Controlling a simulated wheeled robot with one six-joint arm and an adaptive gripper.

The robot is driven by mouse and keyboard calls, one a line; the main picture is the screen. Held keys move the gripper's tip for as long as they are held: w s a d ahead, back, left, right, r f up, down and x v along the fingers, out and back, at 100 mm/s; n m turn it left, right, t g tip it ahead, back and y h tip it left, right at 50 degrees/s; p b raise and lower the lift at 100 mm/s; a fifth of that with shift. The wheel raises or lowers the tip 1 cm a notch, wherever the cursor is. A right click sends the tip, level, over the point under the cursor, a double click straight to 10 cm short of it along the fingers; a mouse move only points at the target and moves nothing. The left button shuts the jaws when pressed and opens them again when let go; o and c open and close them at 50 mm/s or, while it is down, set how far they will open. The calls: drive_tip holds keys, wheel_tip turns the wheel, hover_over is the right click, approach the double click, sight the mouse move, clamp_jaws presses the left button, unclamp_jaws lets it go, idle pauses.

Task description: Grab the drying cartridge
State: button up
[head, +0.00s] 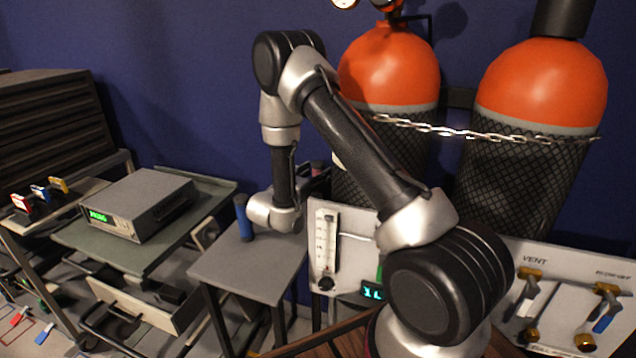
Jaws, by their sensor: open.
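A blue cylinder with a dark top, which looks like the drying cartridge (243,217), stands upright on the left side of a small grey table (235,272) in the head view. My silver wrist is just to its right, low over the table. My gripper (314,184) shows only as dark parts behind and right of the wrist, pointing away from the blue cylinder; it is open, its fingertips mostly hidden. A small pinkish top (317,167) shows beside these dark parts; I cannot tell whether it is a second cartridge or whether the gripper touches it.
A flowmeter panel (350,222) stands right of the table. Two orange-topped gas cylinders (390,70) stand behind a chain (450,131). A valve panel (560,300) is at the right. A green-display instrument (145,203) sits on a cart at the left. The table's front is clear.

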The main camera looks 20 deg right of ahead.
drive_tip(key=shift+d, duration=0.1)
drive_tip(key=c, duration=1.2)
drive_tip(key=shift+r, duration=0.15)
